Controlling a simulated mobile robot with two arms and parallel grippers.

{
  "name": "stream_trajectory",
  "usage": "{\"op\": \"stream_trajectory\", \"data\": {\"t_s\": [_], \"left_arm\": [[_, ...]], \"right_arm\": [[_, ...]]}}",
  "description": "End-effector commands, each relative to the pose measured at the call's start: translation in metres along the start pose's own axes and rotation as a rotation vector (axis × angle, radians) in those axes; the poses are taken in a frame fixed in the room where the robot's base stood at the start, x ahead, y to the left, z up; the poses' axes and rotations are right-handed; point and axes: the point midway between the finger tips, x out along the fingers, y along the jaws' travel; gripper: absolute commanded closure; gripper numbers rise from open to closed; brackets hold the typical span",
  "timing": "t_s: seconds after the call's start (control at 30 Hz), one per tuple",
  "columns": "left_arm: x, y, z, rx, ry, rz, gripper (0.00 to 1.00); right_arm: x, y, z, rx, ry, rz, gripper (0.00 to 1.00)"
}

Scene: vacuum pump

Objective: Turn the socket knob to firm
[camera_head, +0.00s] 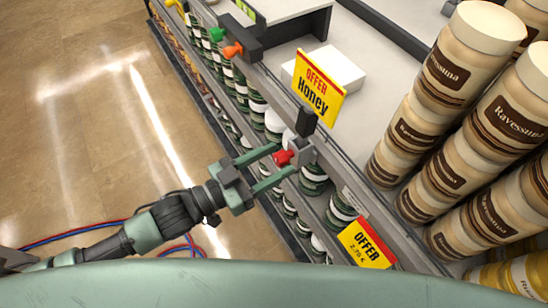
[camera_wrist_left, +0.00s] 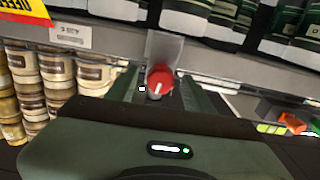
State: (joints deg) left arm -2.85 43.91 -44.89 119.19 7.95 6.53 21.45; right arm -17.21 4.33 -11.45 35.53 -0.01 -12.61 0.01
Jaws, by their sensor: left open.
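The red socket knob (camera_head: 283,158) sits on the front of a small grey socket box (camera_head: 301,152) fixed to the shelf edge. My left gripper (camera_head: 285,160) is open, with one finger on each side of the knob. In the wrist view the knob lies between the two fingers (camera_wrist_left: 160,95), with gaps visible on both sides. The mark's meaning and any firm label cannot be read. My right gripper is not in view.
An orange knob (camera_head: 232,50) and a green knob (camera_head: 217,34) are on a dark unit farther along the shelf edge. A yellow Honey sign (camera_head: 319,87) stands above the socket. Stacked jars (camera_head: 460,60) fill the shelf at right. Open floor (camera_head: 90,100) lies at left.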

Motion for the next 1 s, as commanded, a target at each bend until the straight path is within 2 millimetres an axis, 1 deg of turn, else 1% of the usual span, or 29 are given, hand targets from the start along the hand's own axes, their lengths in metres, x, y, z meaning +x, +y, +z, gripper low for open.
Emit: {"op": "stream_trajectory", "data": {"t_s": [0.27,0.3,0.37,0.4,0.43,0.47,0.77,1.0], "left_arm": [[0.0017,0.0001,0.0006,0.000,-0.001,0.000,0.48],[0.0016,0.0001,0.0006,0.000,-0.001,0.000,0.59],[0.0016,0.0001,0.0006,0.000,-0.001,0.000,0.76],[0.0016,0.0001,0.0006,0.000,-0.001,0.000,0.87],[0.0016,0.0001,0.0006,0.000,-0.001,0.000,0.95],[0.0015,0.0001,0.0005,0.000,-0.001,0.000,1.00],[0.0015,0.0002,0.0002,0.026,-0.001,0.000,1.00],[0.0018,0.0001,-0.0006,0.145,-0.001,0.000,1.00]], "right_arm": [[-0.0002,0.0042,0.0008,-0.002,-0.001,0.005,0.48],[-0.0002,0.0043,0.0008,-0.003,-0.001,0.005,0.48],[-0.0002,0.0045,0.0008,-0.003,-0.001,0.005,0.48],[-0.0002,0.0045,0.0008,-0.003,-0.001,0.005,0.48],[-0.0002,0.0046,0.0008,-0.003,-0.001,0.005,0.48],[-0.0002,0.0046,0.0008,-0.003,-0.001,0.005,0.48],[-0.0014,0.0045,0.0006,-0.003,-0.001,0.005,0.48],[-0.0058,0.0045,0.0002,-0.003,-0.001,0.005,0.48]]}}
